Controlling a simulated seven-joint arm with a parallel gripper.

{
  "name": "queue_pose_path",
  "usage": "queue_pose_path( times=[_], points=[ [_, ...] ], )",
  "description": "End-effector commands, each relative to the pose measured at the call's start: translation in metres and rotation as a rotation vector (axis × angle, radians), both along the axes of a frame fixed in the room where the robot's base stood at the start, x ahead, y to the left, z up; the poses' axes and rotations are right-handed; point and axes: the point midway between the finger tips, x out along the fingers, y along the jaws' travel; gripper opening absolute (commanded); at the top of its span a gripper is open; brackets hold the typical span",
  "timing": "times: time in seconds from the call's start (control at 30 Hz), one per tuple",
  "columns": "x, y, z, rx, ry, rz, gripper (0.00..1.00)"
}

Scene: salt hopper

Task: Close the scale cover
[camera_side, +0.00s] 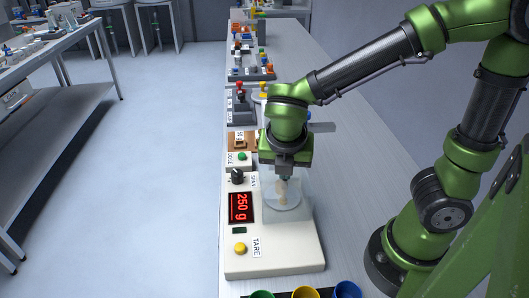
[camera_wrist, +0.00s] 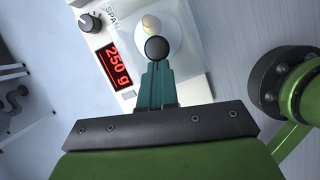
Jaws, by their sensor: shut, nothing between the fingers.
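The white scale (camera_side: 250,258) stands on the bench, and its red display reads 250 g. A clear, box-like cover (camera_side: 303,207) stands over the round weighing pan, with a pale yellowish object (camera_side: 282,191) inside; I cannot tell whether the cover is fully closed. In the wrist view the clear cover (camera_wrist: 187,60) lies ahead of the fingers. My gripper (camera_wrist: 157,68) is shut and empty. Its fingertips are right at a round black knob (camera_wrist: 157,48); I cannot tell whether they touch it. In the side view my gripper (camera_side: 285,178) points down at the cover and hides part of it.
Colored cups (camera_side: 305,293) stand at the near edge. Several stations with colored parts (camera_side: 250,68) line the bench beyond. Bare bench lies right of the scale.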

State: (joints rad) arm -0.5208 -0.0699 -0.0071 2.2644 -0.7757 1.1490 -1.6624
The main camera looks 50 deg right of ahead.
Motion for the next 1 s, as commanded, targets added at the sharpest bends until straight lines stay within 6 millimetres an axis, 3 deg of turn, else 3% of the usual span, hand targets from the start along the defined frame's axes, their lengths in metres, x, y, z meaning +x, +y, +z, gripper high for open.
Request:
queue_pose_path(
  times=[0.17,0.57,0.67,0.87,1.0],
  points=[
    [0.015,-0.017,-0.001,-0.001,0.002,-0.002,0.0],
    [0.017,-0.019,-0.001,-0.004,0.001,0.0,0.0],
    [0.014,-0.014,-0.001,-0.005,0.002,0.003,0.0],
    [-0.005,0.017,0.0,-0.001,0.002,0.008,0.0],
    [-0.01,0.029,0.032,0.004,-0.007,0.002,0.0]
  ],
)
